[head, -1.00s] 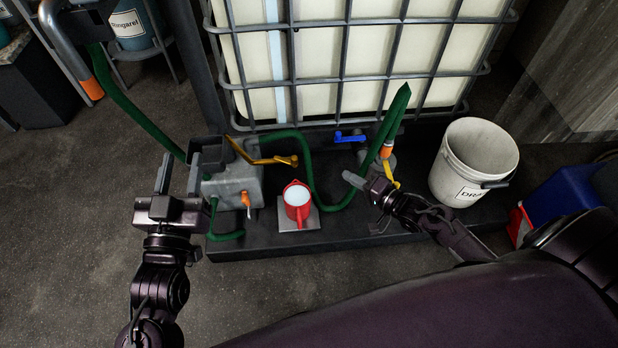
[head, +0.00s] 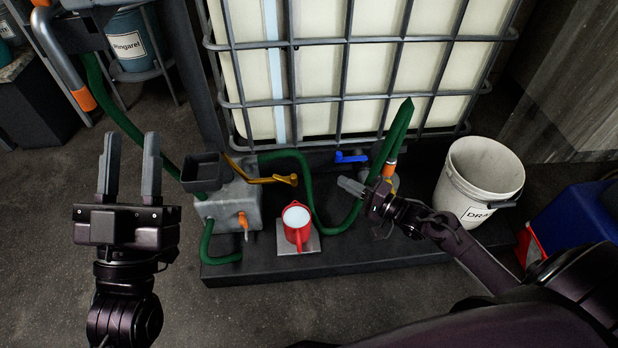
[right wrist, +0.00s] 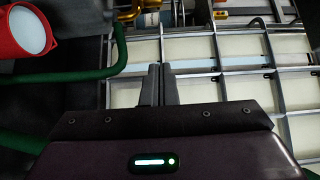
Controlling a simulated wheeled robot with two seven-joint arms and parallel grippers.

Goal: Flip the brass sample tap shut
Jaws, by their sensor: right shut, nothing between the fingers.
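A brass-coloured lever (head: 262,179) reaches right from the grey box, and a small yellow handle (head: 396,183) is half hidden behind my right gripper. I cannot tell for sure which is the sample tap. My right gripper (head: 350,187) is shut and empty, pointing left, just in front of the green hose and right of the brass lever's end, apart from it. Its closed fingers show in the right wrist view (right wrist: 160,70), with brass-coloured parts (right wrist: 130,12) beyond. My left gripper (head: 130,142) is open and empty, left of the grey box.
The grey box (head: 228,205) has an orange-handled valve (head: 243,221). A red jug (head: 297,234) stands on a small plate. A green hose (head: 320,215) loops behind it. A blue lever (head: 350,157) sits below the caged tank (head: 350,107). A white bucket (head: 470,190) stands right.

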